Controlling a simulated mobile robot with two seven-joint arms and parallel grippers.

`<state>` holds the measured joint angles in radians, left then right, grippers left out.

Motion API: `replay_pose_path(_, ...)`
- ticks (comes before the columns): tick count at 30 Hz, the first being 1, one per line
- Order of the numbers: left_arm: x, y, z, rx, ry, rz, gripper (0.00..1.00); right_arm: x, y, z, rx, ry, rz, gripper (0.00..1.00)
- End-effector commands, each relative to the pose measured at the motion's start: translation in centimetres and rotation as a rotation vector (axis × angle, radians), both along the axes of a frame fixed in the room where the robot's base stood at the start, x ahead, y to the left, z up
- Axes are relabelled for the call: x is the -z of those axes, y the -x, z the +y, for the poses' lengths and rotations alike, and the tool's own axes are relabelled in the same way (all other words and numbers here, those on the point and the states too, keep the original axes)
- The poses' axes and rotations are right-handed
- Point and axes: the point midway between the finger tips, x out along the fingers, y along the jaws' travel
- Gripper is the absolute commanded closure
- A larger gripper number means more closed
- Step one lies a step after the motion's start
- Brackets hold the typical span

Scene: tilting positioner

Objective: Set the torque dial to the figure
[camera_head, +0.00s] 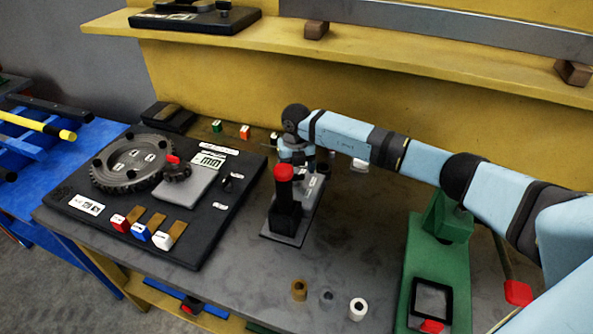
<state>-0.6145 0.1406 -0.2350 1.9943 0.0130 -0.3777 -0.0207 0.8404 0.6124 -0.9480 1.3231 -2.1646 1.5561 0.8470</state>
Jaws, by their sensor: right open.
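A black board (200,222) lies on the left of the grey bench. It carries a large dark toothed disc (130,163), a grey block (192,190) with a dark red-marked knob (175,172), and a white panel with dark figures (209,160), too small to read surely. A small black knob (228,183) sits to the right of the block. I cannot tell for sure which knob is the torque dial. My right gripper (308,168) is open, right of the board and apart from both knobs, partly hidden behind a red-topped black post (286,205). My left gripper is out of view.
Red, blue and white blocks (140,230) stand at the board's front. Several small rings (299,289) lie at the bench front. A green stand (440,250) is at the right. A yellow shelf (300,45) hangs behind. The bench front centre is mostly clear.

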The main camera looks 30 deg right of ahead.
Motion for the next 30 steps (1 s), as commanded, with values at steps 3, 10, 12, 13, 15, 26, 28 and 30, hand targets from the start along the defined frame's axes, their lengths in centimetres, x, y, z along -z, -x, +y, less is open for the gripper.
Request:
replay_pose_path(3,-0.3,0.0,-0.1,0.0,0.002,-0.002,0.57,1.3,0.0,0.0,0.0,0.0,0.001,0.23)
replay_pose_path(10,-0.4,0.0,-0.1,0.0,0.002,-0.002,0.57,2.1,0.0,0.0,0.0,0.0,0.0,0.23)
replay_pose_path(12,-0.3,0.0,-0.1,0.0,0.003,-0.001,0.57,2.1,0.0,0.0,0.0,0.0,0.0,0.23)
replay_pose_path(13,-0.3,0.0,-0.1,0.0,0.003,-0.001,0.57,2.1,0.0,0.0,0.0,0.0,0.0,0.23)
replay_pose_path(15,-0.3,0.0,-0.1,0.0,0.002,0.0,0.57,2.1,0.0,0.0,0.0,0.0,0.0,0.23)
replay_pose_path(26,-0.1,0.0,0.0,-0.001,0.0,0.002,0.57,2.1,0.0,0.0,0.001,0.0,0.0,0.73)
replay_pose_path(28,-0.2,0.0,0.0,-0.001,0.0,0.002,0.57,2.1,0.0,0.0,0.006,0.0,0.0,0.73)
replay_pose_path(30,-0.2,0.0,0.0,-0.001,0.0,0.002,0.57,2.1,0.0,0.0,0.019,0.0,0.0,0.73)
